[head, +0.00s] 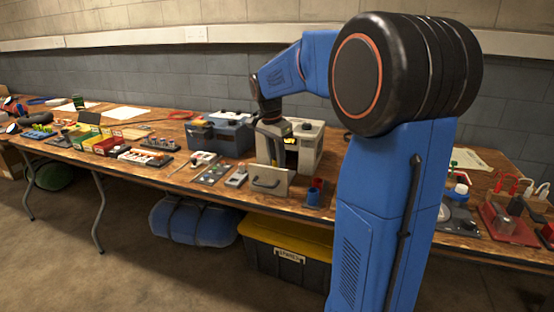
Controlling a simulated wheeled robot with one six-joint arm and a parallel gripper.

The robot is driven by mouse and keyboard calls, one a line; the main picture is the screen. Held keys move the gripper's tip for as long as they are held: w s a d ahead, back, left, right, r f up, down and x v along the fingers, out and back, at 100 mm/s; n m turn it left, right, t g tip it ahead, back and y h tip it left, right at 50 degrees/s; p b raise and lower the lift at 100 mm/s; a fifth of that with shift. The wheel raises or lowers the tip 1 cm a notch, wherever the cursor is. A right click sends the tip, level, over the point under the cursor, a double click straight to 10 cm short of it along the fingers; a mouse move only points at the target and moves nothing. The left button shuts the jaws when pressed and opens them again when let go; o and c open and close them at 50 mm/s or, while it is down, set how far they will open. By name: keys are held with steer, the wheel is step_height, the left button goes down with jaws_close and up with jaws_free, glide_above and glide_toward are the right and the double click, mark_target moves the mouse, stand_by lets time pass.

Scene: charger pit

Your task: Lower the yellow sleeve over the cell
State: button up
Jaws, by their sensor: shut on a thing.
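A cream charger box (309,151) stands on the wooden bench, with a dark opening in its front. A small yellow patch (291,141) shows in that opening; it looks like the yellow sleeve, but it is too small to make out its shape or tilt. My gripper (273,130) reaches down at the left side of the box and is shut. Its fingertips and its hold on the sleeve are not clear at this size. I cannot make out the cell, nor whether the sleeve is around it or above it.
A pale panel with a handle (267,183) stands in front of the box. Red (319,184) and blue (313,197) holders sit to its right by the bench edge. A blue-grey case (221,134) is to the left. Several small parts and trays fill the bench further left.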

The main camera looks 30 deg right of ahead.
steer(key=shift+f, duration=1.45)
stand_by(0.7)
steer(key=o, duration=1.1)
steer(key=shift+r, duration=3.55)
